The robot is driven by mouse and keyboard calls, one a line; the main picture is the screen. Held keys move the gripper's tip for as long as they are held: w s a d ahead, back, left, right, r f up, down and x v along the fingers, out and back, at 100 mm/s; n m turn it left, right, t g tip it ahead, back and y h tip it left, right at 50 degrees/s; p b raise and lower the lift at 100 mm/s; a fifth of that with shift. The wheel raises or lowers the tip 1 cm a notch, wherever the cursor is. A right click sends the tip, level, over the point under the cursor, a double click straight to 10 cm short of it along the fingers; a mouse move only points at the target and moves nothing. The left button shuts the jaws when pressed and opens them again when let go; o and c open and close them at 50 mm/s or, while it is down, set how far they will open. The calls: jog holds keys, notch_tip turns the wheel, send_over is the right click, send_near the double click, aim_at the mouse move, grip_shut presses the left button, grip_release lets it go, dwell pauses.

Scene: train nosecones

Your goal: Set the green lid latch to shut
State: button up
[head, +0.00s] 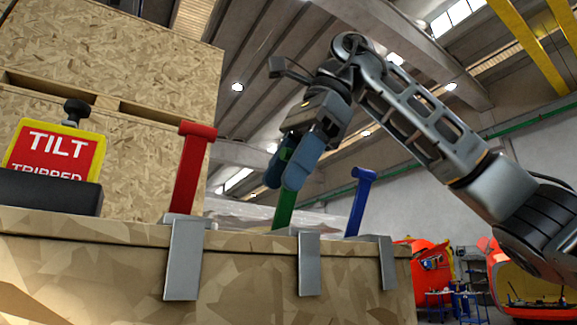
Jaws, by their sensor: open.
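The green lid latch (284,212) stands between the red and blue latches on the edge of a wooden crate (80,265). It leans slightly to the right toward its top. Its grey metal bracket (309,265) hangs over the crate's front face. My gripper (282,182) is open, with its blue fingers pointing down at the latch's upper part. The fingers hide most of the latch's top, and a bit of green shows between them. I cannot tell whether they touch it.
A red latch (190,172) stands left of the green one, and a blue latch (360,203) stands right of it, close to my gripper. A red and yellow tilt sign (55,150) sits at left. Larger wooden crates (110,60) rise behind. Open hall lies at right.

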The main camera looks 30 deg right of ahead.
grip_shut()
dwell(0.4)
jog(key=shift+s+f, duration=0.1)
jog(key=s+t+b, duration=0.1)
jog(key=b, duration=0.1)
jog(key=f+t+b, duration=0.1)
jog(key=b, duration=0.1)
jog(key=shift+s+f+n+t+b, duration=0.3)
jog(key=shift+s+t, duration=0.05)
jog(key=shift+t, duration=0.05)
jog(key=t+b, duration=0.1)
jog(key=s+t+b, duration=0.1)
jog(key=b, duration=0.1)
jog(key=f+t+b, duration=0.1)
jog(key=shift+s+f+n, duration=0.1)
jog(key=shift+s+n, duration=0.15)
jog(key=shift+n, duration=0.15)
jog(key=shift+b, duration=0.3)
